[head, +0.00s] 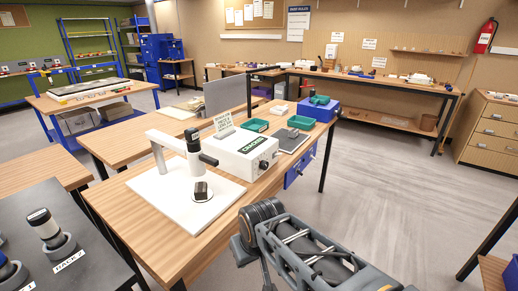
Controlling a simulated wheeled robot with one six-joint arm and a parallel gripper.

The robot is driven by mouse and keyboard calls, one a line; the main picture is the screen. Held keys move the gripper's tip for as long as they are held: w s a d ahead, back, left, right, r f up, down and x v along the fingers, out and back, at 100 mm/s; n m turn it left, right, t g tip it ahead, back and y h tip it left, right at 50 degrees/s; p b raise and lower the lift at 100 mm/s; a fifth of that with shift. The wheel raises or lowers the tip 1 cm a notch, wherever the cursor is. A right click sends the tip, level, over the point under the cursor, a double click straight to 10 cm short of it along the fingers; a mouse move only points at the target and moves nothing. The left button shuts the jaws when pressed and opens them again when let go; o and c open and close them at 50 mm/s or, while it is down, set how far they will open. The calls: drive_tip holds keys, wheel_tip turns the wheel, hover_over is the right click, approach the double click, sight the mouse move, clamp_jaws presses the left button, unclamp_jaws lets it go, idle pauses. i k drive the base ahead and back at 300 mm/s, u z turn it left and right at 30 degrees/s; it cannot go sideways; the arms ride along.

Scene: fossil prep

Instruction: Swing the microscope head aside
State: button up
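The microscope stands on a white base plate (160,205) on a wooden table. Its upright white post (158,157) is at the plate's back left. From the post a white arm runs right to the microscope head (194,150), a dark and white upright tube with a dark bar (208,160) sticking out to the right. The head is above a dark angular specimen (201,190) on a round pale disc. Parts of my arm show at the bottom right, apart from the microscope. My gripper cannot be made out in the head view.
Right of the microscope is a white control box (243,152) with dark knobs. Green trays (301,122) and a grey panel (228,94) are farther back. A dark bench (65,265) with labelled tube holders is at lower left. Open grey floor (375,185) lies on the right.

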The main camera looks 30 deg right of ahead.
sight(196, 160)
drive_tip(key=z, duration=0.6)
drive_tip(key=i, duration=0.75)
drive_tip(key=u, duration=2.25)
drive_tip(key=k, duration=0.3)
drive_tip(key=z, duration=0.9)
